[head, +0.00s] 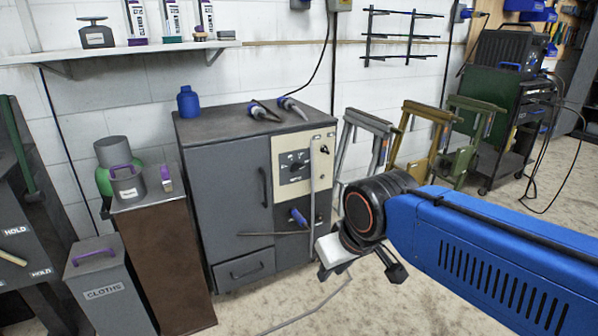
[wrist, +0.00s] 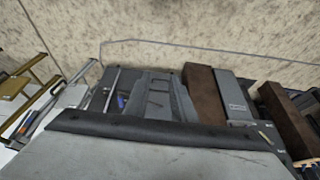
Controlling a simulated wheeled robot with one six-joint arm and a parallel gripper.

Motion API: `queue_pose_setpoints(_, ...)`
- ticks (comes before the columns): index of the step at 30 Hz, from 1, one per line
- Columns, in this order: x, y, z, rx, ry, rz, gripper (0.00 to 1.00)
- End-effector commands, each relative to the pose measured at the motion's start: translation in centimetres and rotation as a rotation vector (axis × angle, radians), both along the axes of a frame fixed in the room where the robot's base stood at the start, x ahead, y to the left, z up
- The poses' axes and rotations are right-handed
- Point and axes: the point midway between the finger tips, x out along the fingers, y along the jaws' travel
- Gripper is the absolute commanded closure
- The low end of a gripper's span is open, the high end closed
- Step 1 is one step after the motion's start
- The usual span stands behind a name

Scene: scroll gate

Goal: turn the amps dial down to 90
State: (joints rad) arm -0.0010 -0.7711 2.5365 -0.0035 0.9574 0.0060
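The grey cabinet (head: 224,188) stands against the wall in the head view. A dark dial plate (head: 295,166) with a knob is on its cream front panel (head: 320,146). The dial's lettering and pointer are too small to read. My gripper (head: 328,268) hangs in front of the cabinet's lower right side, below the dial and apart from it. Whether its fingers are open or shut is not clear. The wrist view is tilted and shows the cabinet (wrist: 150,98) small and partly covered; the dial cannot be made out there.
A pale vertical bar (head: 312,185) and a blue-handled part (head: 298,216) are on the cabinet front beside and below the dial. A brown stand (head: 165,255) and a cloths bin (head: 105,290) stand left. Folding stands (head: 365,140) are right. The floor in front is mostly open.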

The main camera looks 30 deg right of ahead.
Motion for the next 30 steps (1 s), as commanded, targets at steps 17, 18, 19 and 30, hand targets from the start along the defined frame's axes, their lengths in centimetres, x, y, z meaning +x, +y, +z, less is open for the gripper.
queue_pose_setpoints(17,18.0,-7.7,-0.7,0.085,-0.359,-0.412,0.71)
queue_pose_setpoints(18,19.3,-8.4,-0.8,0.101,-0.391,-0.438,0.71)
queue_pose_setpoints(19,20.2,-8.8,-0.9,0.112,-0.413,-0.455,0.71)
queue_pose_setpoints(30,30.0,-14.0,-2.5,0.335,-0.674,-0.619,0.71)
